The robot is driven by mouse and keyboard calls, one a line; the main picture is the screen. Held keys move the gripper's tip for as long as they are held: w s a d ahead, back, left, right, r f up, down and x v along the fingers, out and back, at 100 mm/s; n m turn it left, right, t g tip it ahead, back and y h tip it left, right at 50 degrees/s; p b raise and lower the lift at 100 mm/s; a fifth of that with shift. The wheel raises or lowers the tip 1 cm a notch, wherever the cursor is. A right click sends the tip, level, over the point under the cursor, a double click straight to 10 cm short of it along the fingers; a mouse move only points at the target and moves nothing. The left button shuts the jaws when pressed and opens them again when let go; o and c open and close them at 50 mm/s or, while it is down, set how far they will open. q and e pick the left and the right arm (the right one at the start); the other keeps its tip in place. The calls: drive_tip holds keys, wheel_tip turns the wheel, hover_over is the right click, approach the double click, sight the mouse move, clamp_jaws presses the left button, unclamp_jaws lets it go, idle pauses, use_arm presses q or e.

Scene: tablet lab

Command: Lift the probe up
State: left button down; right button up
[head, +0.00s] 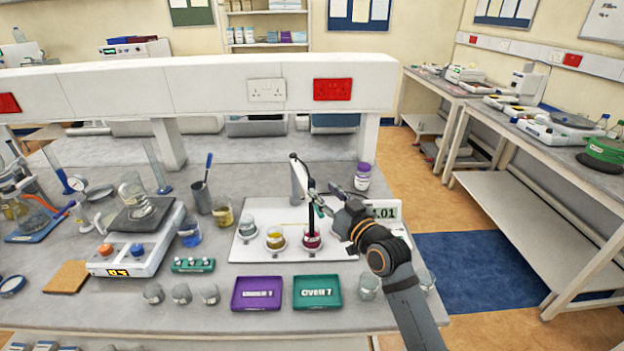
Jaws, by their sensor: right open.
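The probe (311,221) is a dark, slender upright stick. Its lower end is in the flask of dark red liquid (312,241), the rightmost of three small vessels on a white board (252,250). My right gripper (322,198) comes in from the right and is open, its fingertips close to the probe's upper part. I cannot tell whether they touch it. A pale stand with a dark arm (297,180) rises just behind. A meter display (384,212) reading about 1.01 is partly hidden behind my right arm. My left gripper is not in view.
A purple tray (257,307) and a green "OVER 7" tray (318,306) lie in front of the board. A purple-labelled jar (363,177) stands behind my gripper. A hotplate (137,244) and glassware crowd the left. Small glass beakers (369,287) stand at right.

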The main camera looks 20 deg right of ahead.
sight(313, 183)
drive_tip(key=x, duration=0.5)
drive_tip(key=shift+s+a+f+p, duration=0.1)
drive_tip(key=shift+f+p, duration=0.05)
drive_tip(key=shift+p, duration=0.2)
drive_tip(key=shift+x, duration=1.15)
drive_tip(key=shift+f, duration=0.1)
drive_tip(key=shift+w, duration=0.2)
drive_tip(key=shift+c, duration=0.9)
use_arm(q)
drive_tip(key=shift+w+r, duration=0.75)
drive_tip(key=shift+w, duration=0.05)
use_arm(e)
clamp_jaws()
